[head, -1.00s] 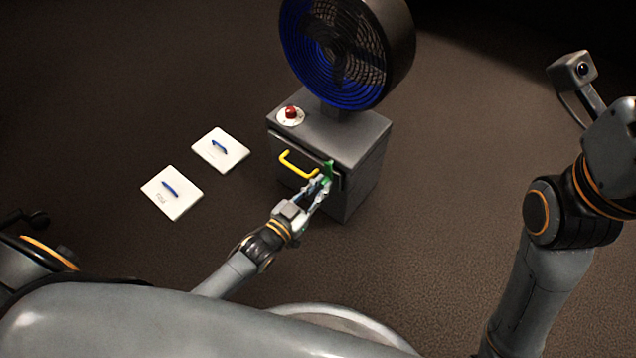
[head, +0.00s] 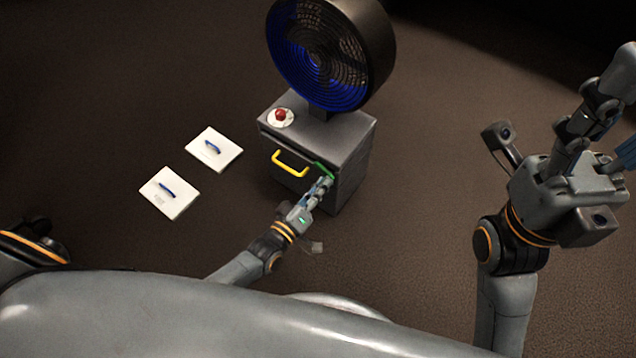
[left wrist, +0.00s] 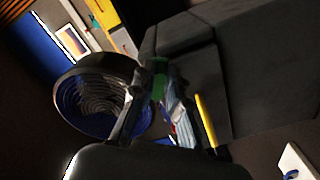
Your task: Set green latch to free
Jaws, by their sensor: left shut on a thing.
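The green latch (head: 323,170) is on the front of a grey cabinet (head: 345,140), near its upper right corner, just right of a yellow handle (head: 290,163). It lies slanted, its free end toward the upper left. My left gripper (head: 325,182) is shut on the latch, and its fingers hide part of it. In the left wrist view the green latch (left wrist: 159,78) shows between the far ends of the fingers. My right gripper (head: 617,125) is raised at the right edge, its fingers spread and partly cut off, away from the cabinet.
A large round fan (head: 330,50) with blue inside stands on the cabinet, beside a red button (head: 281,115) on a white base. Two white plates with blue handles (head: 213,148) (head: 168,194) lie left of the cabinet. The floor to the right is clear.

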